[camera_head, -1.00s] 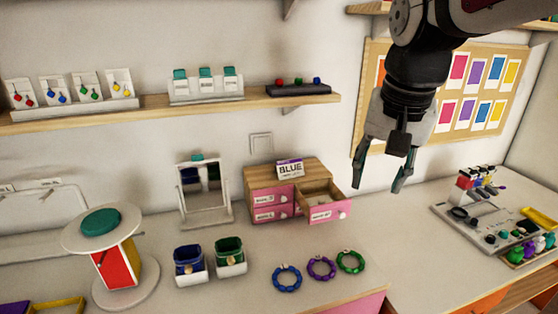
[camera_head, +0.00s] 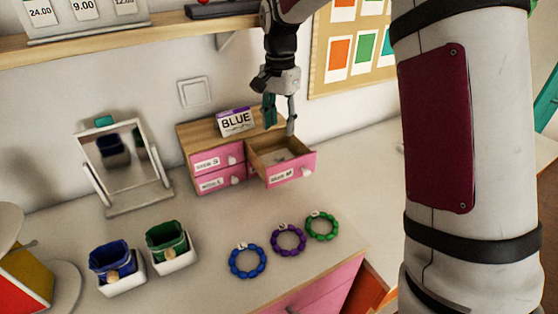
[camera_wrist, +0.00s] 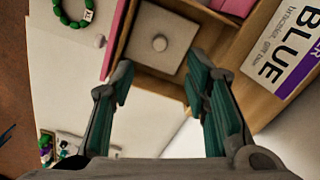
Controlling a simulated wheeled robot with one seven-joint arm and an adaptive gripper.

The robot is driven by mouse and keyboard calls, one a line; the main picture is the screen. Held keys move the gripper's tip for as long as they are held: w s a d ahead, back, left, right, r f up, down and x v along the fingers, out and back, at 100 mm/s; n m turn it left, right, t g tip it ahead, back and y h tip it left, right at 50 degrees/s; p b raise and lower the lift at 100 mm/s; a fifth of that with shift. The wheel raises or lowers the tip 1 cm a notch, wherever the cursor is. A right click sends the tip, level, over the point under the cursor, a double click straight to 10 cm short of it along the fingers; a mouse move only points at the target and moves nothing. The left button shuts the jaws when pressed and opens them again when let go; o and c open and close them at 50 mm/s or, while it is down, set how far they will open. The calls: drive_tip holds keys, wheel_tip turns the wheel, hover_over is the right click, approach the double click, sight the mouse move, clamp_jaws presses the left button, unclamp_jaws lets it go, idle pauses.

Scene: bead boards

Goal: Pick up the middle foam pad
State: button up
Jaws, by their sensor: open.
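I cannot tell for sure which thing is a foam pad. My gripper (camera_head: 280,125) is open, pointing down just above the open pink drawer (camera_head: 290,176) of a small wooden cabinet. In the wrist view my gripper (camera_wrist: 160,80) has its teal fingers spread with nothing between them.
A sign reading BLUE (camera_head: 236,122) stands on the cabinet (camera_head: 192,133). A mirror (camera_head: 115,155) stands to its left. Blue (camera_head: 248,262), purple (camera_head: 289,240) and green (camera_head: 322,226) bracelets lie in front. Two pouches sit in white trays (camera_head: 122,286) (camera_head: 176,262). The shelf (camera_head: 160,36) runs above.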

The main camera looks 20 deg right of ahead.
sight(280, 155)
wheel_tip(280, 155, down, 10)
drive_tip(key=shift+r+p, duration=0.1)
drive_tip(key=shift+p, duration=0.75)
drive_tip(key=shift+c, duration=0.4)
drive_tip(key=c, duration=0.9)
